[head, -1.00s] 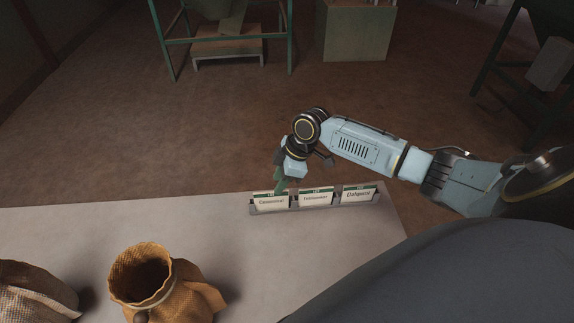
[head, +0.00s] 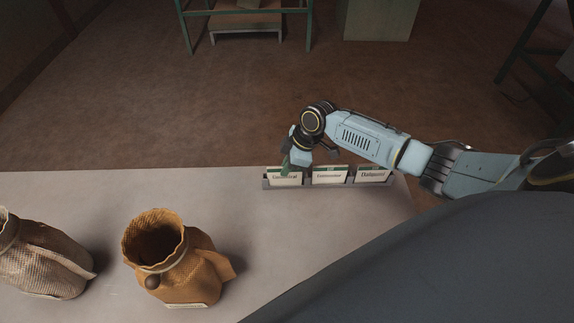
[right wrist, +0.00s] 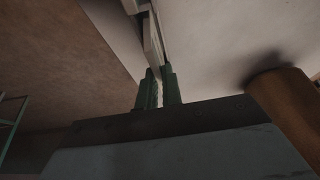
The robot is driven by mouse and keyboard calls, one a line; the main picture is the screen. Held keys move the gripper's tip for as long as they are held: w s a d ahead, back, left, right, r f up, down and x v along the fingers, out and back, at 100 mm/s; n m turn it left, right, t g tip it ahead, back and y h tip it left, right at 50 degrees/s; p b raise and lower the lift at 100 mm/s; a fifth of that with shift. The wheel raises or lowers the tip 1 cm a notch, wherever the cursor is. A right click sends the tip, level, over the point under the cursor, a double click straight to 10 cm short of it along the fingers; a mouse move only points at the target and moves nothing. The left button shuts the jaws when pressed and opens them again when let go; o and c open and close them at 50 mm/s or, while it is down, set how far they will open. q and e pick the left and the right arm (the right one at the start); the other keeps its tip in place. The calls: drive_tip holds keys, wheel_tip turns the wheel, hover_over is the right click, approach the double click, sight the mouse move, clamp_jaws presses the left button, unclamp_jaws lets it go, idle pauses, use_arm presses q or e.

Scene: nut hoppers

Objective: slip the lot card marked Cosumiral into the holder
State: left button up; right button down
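The left card (head: 284,179), whose blurred print looks like Cosumiral, stands upright in a grey rack (head: 325,185) at the table's far right edge. My right gripper (head: 287,166) is at the top of this card, fingers pointing down. In the right wrist view its green fingers (right wrist: 160,89) have a narrow gap between them and line up with a pale upright edge (right wrist: 154,38), so the gripper looks open around the card's top. A pale strip (head: 187,305), perhaps a holder, shows low on the orange sack (head: 193,269). My left gripper is out of view.
Two other cards, a middle one (head: 329,176) and a right one (head: 372,175), stand in the rack close beside the left card. A checked sack (head: 45,262) stands at the far left. The table (head: 130,190) between sacks and rack is clear.

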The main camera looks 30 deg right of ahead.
drive_tip(key=shift+r+p, duration=3.7)
drive_tip(key=shift+r, duration=0.1)
drive_tip(key=s+a+p, duration=0.5)
drive_tip(key=s+p, duration=0.3)
drive_tip(key=shift+s, duration=0.25)
drive_tip(key=shift+a, duration=0.15)
idle(0.3)
